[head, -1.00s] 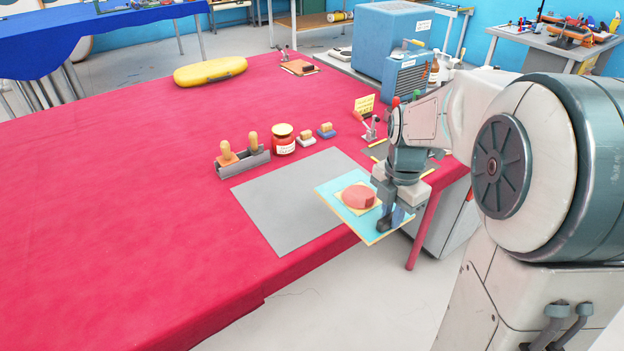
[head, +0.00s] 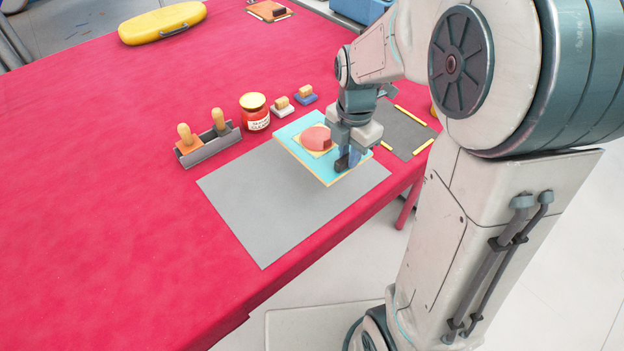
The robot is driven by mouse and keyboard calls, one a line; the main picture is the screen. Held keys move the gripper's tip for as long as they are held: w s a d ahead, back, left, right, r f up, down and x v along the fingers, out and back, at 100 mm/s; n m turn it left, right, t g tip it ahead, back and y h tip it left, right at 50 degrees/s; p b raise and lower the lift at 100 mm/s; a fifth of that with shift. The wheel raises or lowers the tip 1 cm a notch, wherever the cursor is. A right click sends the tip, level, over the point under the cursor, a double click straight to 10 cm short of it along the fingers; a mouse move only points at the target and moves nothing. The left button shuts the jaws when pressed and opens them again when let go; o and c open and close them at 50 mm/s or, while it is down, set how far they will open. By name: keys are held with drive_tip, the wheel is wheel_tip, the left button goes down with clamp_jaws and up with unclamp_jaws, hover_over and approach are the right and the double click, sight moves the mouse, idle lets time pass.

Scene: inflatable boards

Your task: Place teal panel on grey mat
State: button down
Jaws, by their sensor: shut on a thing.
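The teal panel (head: 291,133) is a flat square with a yellowish edge. A pinkish-red round piece (head: 316,138) sits on a yellow square patch on it. My gripper (head: 347,163) is shut on the panel's near right edge. The panel is over the back right part of the grey mat (head: 254,202), with its far corner past the mat's back edge. It appears held a little above the mat; the exact gap is hard to tell. The mat lies flat on the red-covered table, and its left and front parts are bare.
Behind the mat stand a grey tray with wooden-handled tools (head: 210,143), a red jar (head: 255,112) and two small stamp-like blocks (head: 293,101). A dark grey board with yellow strips (head: 408,134) lies to the right. The red table (head: 110,200) is clear at left.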

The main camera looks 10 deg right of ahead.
sight(317, 173)
drive_tip(key=a+f, duration=0.1)
drive_tip(key=a, duration=0.1)
drive_tip(key=s+a+f, duration=0.1)
drive_tip(key=a+f, duration=0.1)
drive_tip(key=s+a+f, duration=0.1)
drive_tip(key=a, duration=0.1)
drive_tip(key=shift+a+f, duration=0.15)
drive_tip(key=shift+a, duration=0.25)
drive_tip(key=shift+f, duration=2.05)
drive_tip(key=shift+f, duration=0.2)
drive_tip(key=c, duration=1.4)
unclamp_jaws()
drive_tip(key=shift+r, duration=0.1)
drive_tip(key=shift+o, duration=0.2)
drive_tip(key=shift+r, duration=0.1)
